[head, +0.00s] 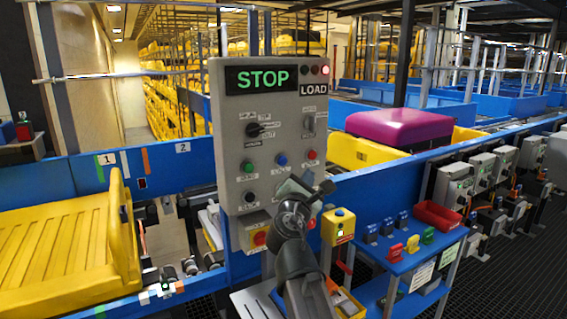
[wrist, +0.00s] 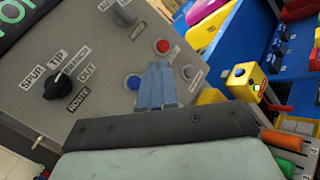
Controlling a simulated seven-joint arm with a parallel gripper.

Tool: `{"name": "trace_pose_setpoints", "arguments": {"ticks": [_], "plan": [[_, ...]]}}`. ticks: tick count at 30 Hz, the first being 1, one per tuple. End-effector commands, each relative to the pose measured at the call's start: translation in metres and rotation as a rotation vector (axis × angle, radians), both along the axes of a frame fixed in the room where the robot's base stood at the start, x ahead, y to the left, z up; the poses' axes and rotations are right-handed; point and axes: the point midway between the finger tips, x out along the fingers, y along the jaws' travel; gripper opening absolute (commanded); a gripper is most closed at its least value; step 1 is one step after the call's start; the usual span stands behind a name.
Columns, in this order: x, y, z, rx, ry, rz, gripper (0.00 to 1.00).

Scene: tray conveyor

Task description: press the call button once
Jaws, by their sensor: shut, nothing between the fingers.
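The grey control panel (head: 228,130) has a row of green (head: 247,167), blue (head: 281,160) and red (head: 312,155) buttons, with a dark button (head: 248,197) below. The labels are too small to read, so I cannot tell which is the call button. My gripper (head: 322,187) is shut and empty in front of the panel's lower right. In the wrist view the fingers (wrist: 155,84) are beside the blue button (wrist: 133,82), below the red button (wrist: 162,46) and left of a pale button (wrist: 188,72). They hide part of the panel. Contact cannot be told.
A dark rotary switch (wrist: 57,86) and a sign reading STOP (head: 262,79) are on the panel. A yellow tray (head: 60,250) is at left.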

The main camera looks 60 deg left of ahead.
Motion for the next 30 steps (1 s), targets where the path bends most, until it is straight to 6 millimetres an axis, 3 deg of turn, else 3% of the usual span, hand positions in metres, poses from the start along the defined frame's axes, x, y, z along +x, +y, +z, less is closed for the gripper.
{"name": "trace_pose_setpoints", "arguments": {"ticks": [8, 30], "plan": [[0.0, 0.011, 0.0, 0.0, 0.0, 0.0, 0.0], [0.0, 0.086, 0.001, 0.0, 0.0, 0.0, 0.0]]}}
